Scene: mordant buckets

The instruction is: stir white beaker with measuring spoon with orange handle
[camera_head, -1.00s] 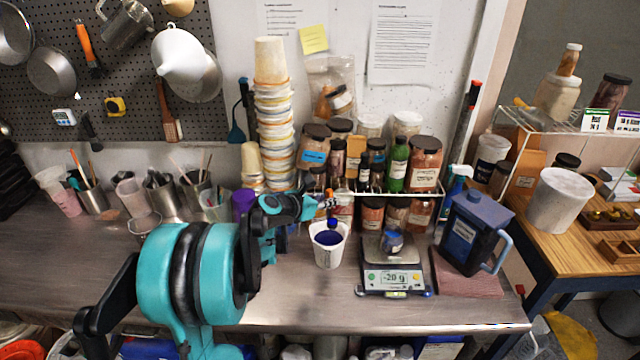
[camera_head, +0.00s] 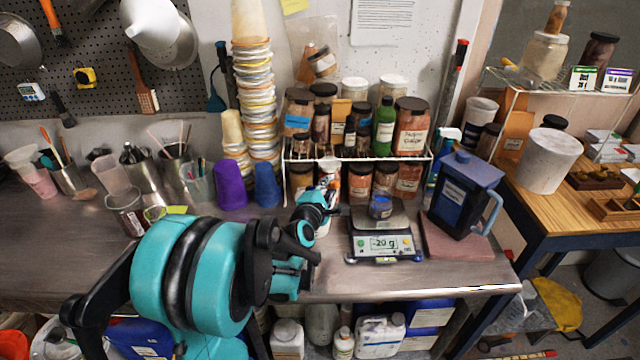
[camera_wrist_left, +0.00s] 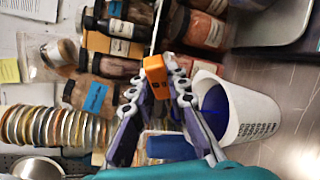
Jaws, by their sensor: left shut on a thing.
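The white beaker (camera_wrist_left: 262,112) holds dark blue liquid and lies close beside my left gripper's fingers in the left wrist view. In the head view my arm hides most of it; only a small white part (camera_head: 323,229) shows. My left gripper (camera_head: 328,188) is shut on the measuring spoon with an orange handle. The orange handle end (camera_wrist_left: 155,76) shows between the fingertips in the left wrist view. The spoon's bowl is hidden, and I cannot tell whether it is in the liquid. My right gripper is not in view.
A scale (camera_head: 384,240) reading -20 g carries a small blue jar (camera_head: 380,207). A dark blue pitcher (camera_head: 462,210) stands to its right. A wire rack of jars (camera_head: 358,158) is behind. Purple (camera_head: 230,190) and blue (camera_head: 267,186) cups stand left of the beaker.

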